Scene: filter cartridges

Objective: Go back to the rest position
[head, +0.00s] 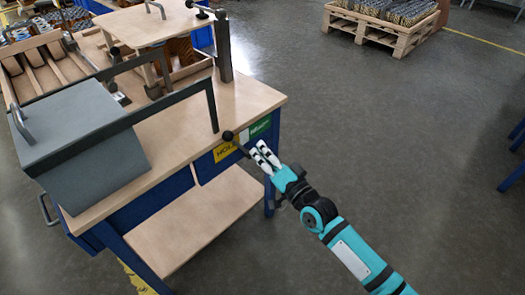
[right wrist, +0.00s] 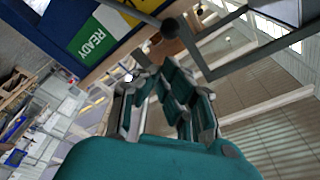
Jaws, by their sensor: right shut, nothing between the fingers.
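My right gripper (head: 264,157) is at the end of the teal arm that comes in from the lower right in the head view. It is shut and empty, beside the front right corner of the workbench (head: 252,103). Its fingertips are close to the dark round knob (head: 228,135) at the end of a bar; I cannot tell whether they touch. In the right wrist view the fingers (right wrist: 165,85) point up, with the dark knob (right wrist: 169,28) just beyond them. My left gripper does not show.
A grey hinged cover (head: 80,130) with a dark frame stands on the bench. Yellow HOLD (head: 226,149) and green READY (head: 260,127) labels are on its front edge. A lower shelf (head: 195,220) is below. A loaded pallet (head: 375,30) is at the back.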

